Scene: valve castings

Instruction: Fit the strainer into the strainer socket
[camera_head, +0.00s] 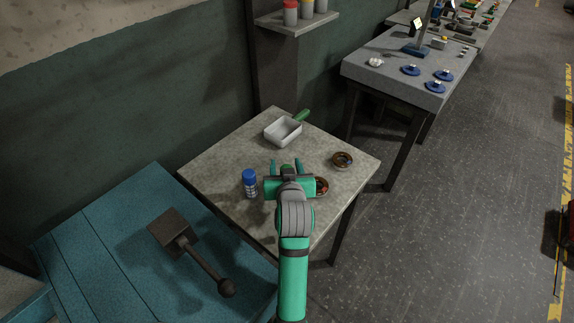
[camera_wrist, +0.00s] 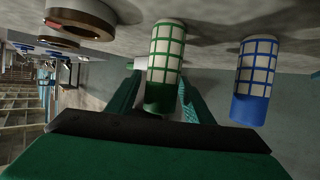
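A strainer with a green cap and a green grid on a pale body stands between the fingers in the wrist view (camera_wrist: 165,55), where the picture is upside down. Its green top shows in the head view (camera_head: 287,168). My gripper (camera_head: 286,165) is open, with a finger on each side of this strainer and gaps showing. A similar blue-capped strainer (camera_head: 249,183) stands upright to the left; it also shows in the wrist view (camera_wrist: 255,75). Two round metal castings with brown insides, one (camera_head: 342,160) clear and one (camera_head: 321,186) partly behind my arm, lie right. I cannot tell which is the socket.
The pieces stand on a small grey table (camera_head: 225,157). A white tray (camera_head: 283,131) and a green-handled thing (camera_head: 302,116) are at its back. A blue bench (camera_head: 105,235) with a dark lever block (camera_head: 172,230) is at left. A grey workbench (camera_head: 390,70) stands behind.

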